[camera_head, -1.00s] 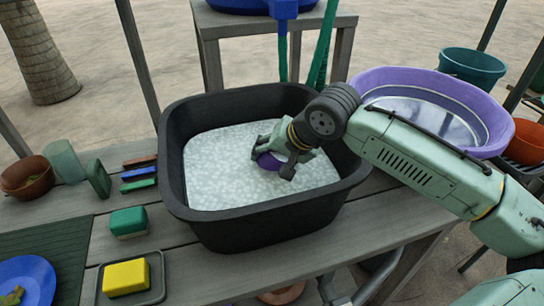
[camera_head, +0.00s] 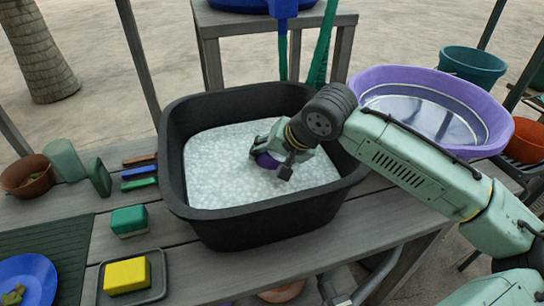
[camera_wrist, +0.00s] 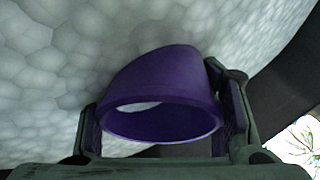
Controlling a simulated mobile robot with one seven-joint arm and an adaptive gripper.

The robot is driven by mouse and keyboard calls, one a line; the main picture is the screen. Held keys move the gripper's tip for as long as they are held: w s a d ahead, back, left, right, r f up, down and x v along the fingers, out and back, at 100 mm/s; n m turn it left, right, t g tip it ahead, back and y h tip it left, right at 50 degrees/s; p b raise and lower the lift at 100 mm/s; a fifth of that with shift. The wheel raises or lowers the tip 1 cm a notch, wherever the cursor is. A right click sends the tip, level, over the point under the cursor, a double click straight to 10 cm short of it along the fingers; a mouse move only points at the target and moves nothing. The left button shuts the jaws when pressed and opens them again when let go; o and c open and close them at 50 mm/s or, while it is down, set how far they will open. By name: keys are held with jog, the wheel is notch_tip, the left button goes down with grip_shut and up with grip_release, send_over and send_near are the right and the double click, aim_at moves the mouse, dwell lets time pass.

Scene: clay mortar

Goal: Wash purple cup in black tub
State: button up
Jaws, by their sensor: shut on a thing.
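The black tub (camera_head: 275,218) stands on the grey wooden table and is filled with white suds (camera_head: 228,182). My gripper (camera_head: 270,158) reaches into the tub from the right and is low at the suds. It is shut on the purple cup (camera_head: 266,161), which is mostly hidden by the fingers in the head view. In the wrist view the purple cup (camera_wrist: 165,85) sits between the two fingers (camera_wrist: 165,125), tilted, with its open rim toward the camera. Its far side meets the suds.
A purple basin (camera_head: 490,115) stands right of the tub, behind my arm. A yellow sponge (camera_head: 126,276), a green sponge (camera_head: 128,220), brushes (camera_head: 138,184) and a brown bowl (camera_head: 30,183) lie left of the tub. A blue plate (camera_head: 28,278) is at the front left.

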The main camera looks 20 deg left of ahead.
jog(key=shift+s+a, duration=0.1)
jog(key=shift+a, duration=0.3)
jog(key=shift+w+d+p, duration=0.2)
jog(key=shift+d, duration=0.45)
jog(key=shift+w+d+p, duration=0.15)
jog(key=shift+d, duration=0.45)
jog(key=shift+s+a, duration=0.2)
jog(key=shift+a, duration=0.45)
jog(key=shift+s+a, duration=0.15)
jog(key=shift+a, duration=0.45)
jog(key=shift+w+d+p, duration=0.15)
jog(key=shift+w+d, duration=0.05)
jog(key=shift+d, duration=0.45)
jog(key=shift+w+d+p, duration=0.15)
jog(key=shift+d, duration=0.45)
jog(key=shift+s+a, duration=0.2)
jog(key=shift+a, duration=0.45)
jog(key=shift+s+a, duration=0.15)
jog(key=shift+a, duration=0.45)
jog(key=shift+w+d+p, duration=0.2)
jog(key=shift+d+p, duration=0.1)
jog(key=shift+d, duration=0.35)
jog(key=shift+r, duration=0.1)
